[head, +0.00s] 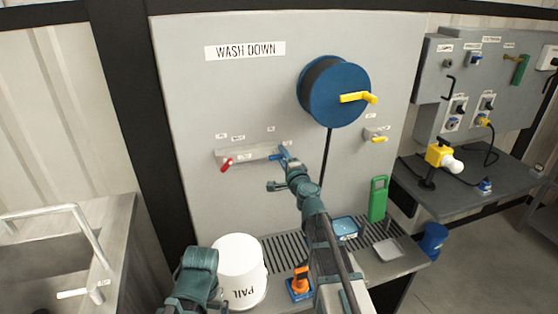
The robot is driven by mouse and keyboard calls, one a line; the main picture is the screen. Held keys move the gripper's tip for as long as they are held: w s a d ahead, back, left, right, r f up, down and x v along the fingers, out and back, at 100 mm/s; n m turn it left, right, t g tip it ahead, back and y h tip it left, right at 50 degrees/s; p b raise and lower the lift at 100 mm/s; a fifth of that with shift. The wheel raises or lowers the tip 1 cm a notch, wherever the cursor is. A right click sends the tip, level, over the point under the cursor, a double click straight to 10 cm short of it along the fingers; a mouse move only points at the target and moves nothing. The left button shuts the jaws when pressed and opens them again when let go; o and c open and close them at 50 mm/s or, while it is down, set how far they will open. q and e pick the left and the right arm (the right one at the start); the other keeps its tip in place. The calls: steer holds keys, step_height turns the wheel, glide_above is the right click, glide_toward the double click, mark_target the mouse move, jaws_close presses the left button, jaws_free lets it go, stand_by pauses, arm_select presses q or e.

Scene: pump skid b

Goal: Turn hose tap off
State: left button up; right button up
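A grey manifold (248,153) is fixed to the wash-down panel. A red lever (226,164) sits at its left end and a blue lever (276,157) at its right end. A separate yellow-handled valve (379,139) is on the panel at right. The small labels are unreadable, so I cannot tell which is the hose tap. My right gripper (284,154) is at the blue lever and partly covers that end of the manifold. Contact and finger opening are unclear. My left arm shows at the bottom left; its fingertips are not visible.
A blue hose reel (335,91) with a yellow crank is above right, its black hose hanging down. A white pail (239,272), blue tray (345,227), green scoop-like item (378,199) and orange-handled item (300,281) stand on the bench below. A sink (50,245) is at left.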

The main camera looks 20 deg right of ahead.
steer(key=shift+s, duration=0.15)
stand_by(0.4)
steer(key=s, duration=0.8)
steer(key=shift+s+d, duration=0.15)
steer(key=shift+s, duration=0.15)
stand_by(1.4)
